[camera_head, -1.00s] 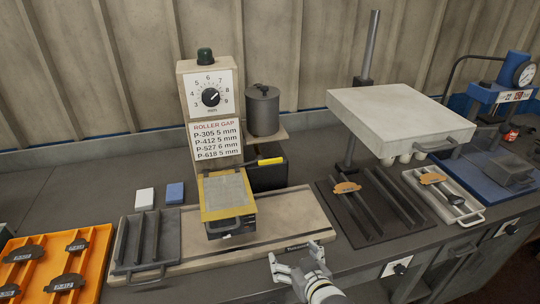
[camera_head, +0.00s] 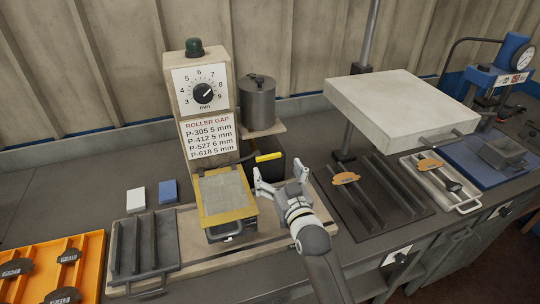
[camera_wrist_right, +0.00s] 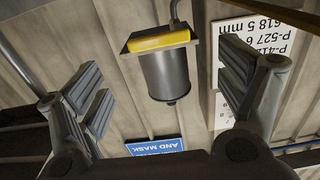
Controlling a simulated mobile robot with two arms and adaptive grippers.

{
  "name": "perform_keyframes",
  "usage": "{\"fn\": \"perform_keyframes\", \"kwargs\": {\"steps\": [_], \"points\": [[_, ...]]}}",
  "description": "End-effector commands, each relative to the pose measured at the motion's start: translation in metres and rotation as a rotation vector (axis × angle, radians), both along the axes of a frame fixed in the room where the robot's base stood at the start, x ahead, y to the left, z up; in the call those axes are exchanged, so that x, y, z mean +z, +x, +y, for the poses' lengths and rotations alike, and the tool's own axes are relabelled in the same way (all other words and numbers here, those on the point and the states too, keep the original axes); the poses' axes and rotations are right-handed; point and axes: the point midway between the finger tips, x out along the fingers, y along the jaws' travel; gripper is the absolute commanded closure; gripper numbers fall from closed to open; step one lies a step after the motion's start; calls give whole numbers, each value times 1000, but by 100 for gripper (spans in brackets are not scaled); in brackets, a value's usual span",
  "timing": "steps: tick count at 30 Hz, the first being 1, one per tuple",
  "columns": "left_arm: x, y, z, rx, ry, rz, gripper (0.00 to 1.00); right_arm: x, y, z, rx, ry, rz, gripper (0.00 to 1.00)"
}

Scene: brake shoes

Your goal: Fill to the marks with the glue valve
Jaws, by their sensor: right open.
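The glue valve's yellow handle (camera_head: 268,157) sticks out to the right below the dark lidded pot (camera_head: 258,103). The handle also shows in the right wrist view (camera_wrist_right: 160,41), with the pot (camera_wrist_right: 168,75) behind it; that picture is upside down. A yellow-framed tray with a grey surface (camera_head: 223,196) sits below and left of the handle. My right gripper (camera_head: 281,173) is open and empty, its fingers spread just below the handle, apart from it in the wrist view. Fill marks are too small to tell. My left gripper is out of view.
The roller gap post with dial (camera_head: 203,94) stands behind the tray. A dark ribbed tray (camera_head: 146,246) and an orange tray (camera_head: 87,252) lie left. A dark rack (camera_head: 385,222) and a raised pale block (camera_head: 400,108) are right.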

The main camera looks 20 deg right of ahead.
Motion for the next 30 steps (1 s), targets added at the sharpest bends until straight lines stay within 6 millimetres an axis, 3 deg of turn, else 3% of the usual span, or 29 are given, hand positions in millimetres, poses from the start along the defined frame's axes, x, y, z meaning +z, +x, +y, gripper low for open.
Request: {"fn": "perform_keyframes", "kwargs": {"steps": [6, 12, 26, 30], "points": [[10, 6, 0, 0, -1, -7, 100, 2, 34, 1, 0, 0, 0, 10], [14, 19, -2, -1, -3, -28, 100, 1, 54, 2, 0, 0, 1, 10], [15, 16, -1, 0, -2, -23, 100, 0, 63, 2, 0, 0, 1, 10], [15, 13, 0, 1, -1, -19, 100, 0, 63, 2, 0, 0, 1, 24]]}}
